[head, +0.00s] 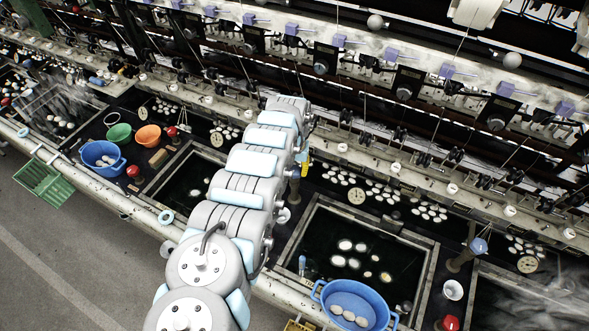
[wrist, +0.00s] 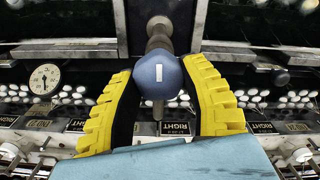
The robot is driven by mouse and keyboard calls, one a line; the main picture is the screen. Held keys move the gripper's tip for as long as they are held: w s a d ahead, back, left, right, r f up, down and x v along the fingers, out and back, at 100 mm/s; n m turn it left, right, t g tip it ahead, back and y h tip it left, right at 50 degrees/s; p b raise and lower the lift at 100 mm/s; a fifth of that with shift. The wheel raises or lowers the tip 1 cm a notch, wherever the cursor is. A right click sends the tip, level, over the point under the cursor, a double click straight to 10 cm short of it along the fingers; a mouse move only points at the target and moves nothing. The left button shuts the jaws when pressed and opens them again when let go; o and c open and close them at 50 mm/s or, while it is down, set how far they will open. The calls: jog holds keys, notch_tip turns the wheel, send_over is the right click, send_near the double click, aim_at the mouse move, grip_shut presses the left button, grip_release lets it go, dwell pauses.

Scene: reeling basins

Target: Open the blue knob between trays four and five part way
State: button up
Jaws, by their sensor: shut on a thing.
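The blue knob (wrist: 158,84) is round, with a small white mark on its face, on a dark metal stem between two dark basins. In the wrist view my gripper (wrist: 160,70) has one yellow ribbed finger on each side of the knob, shut on it. In the head view my arm reaches over the basins, and a yellow finger of my gripper (head: 305,166) shows at the bridge between two basins. The knob there is mostly hidden by my arm. How far the knob is turned cannot be told.
Another blue knob (head: 479,245) stands on a post to the right. A blue tub (head: 325,297) with white cocoons stands at the front of the right basin. A round gauge (wrist: 44,79) and rows of cocoons lie behind the knob. Reeling machinery runs along the back.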

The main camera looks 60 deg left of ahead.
jog(key=n+p, duration=0.1)
jog(key=n, duration=0.2)
jog(key=shift+w, duration=0.1)
jog(key=n, duration=0.2)
jog(key=shift+f+n+b, duration=0.15)
jog(key=shift+n+b, duration=0.75)
jog(key=shift+n, duration=0.3)
jog(key=o, duration=1.2)
